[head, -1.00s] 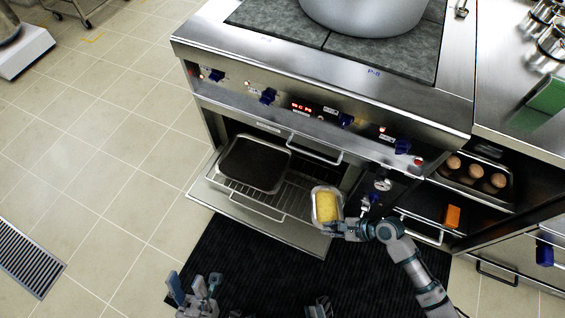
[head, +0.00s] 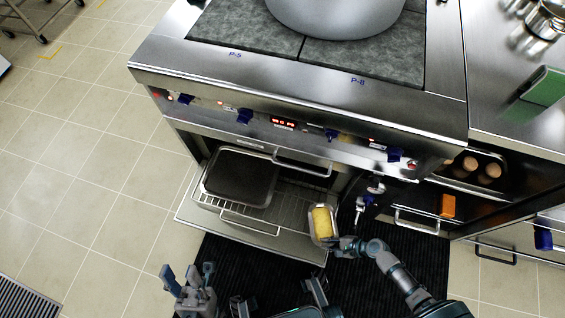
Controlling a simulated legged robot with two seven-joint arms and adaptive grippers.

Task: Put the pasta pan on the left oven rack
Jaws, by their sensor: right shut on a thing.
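The pasta pan (head: 313,212) is a small metal pan with yellow contents (head: 322,222). My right gripper (head: 338,243) is shut on its near right edge and holds it tilted at the right front of the open oven. The oven rack (head: 292,205) is a wire grid pulled out over the lowered door. A dark tray (head: 240,178) covers the rack's left part; bare wires show to its right. My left gripper (head: 190,279) is open and empty at the bottom left, over the floor near the dark mat.
The lowered oven door (head: 200,219) sticks out over the black mat (head: 225,262). A large pot (head: 335,12) stands on the stove top. Right of the oven, a shelf holds a tray of brown round items (head: 480,168) and an orange block (head: 447,206).

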